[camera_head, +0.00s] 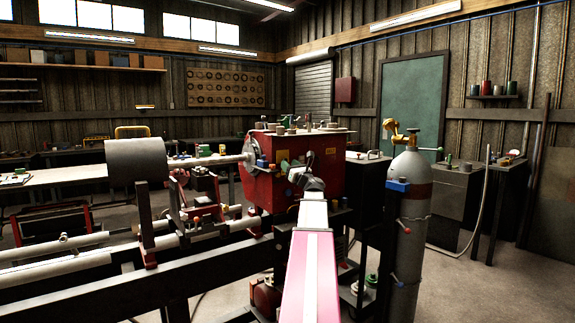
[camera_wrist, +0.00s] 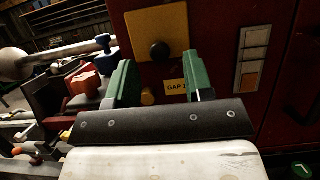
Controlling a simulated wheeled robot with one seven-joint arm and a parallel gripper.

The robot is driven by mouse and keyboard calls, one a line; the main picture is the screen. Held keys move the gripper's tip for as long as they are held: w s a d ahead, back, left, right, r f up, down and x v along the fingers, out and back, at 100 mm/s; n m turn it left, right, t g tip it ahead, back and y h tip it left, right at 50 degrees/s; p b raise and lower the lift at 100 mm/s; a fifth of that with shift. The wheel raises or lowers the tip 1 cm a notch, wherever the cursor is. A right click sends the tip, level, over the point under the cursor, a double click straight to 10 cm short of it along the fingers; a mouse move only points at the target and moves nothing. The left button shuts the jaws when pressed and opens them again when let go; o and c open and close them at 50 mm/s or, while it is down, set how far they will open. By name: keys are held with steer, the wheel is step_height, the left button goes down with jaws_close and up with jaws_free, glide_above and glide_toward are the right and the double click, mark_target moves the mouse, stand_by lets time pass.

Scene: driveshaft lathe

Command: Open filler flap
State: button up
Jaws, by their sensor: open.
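The red headstock housing (camera_head: 258,185) of the lathe stands in mid-view, with my arm reaching toward its front. In the head view my gripper (camera_head: 308,168) partly hides the housing front.
A small yellow label (camera_wrist: 176,87) and a framed gauge strip (camera_wrist: 251,58) are on the red face. Red and blue knobs (camera_wrist: 86,83) stand to the left. A grey gas cylinder (camera_head: 410,215) stands close right of my arm. Lathe rails (camera_head: 60,250) run left.

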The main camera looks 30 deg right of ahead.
mark_target(284, 157)
steer(key=shift+x, duration=1.05)
jaws_close()
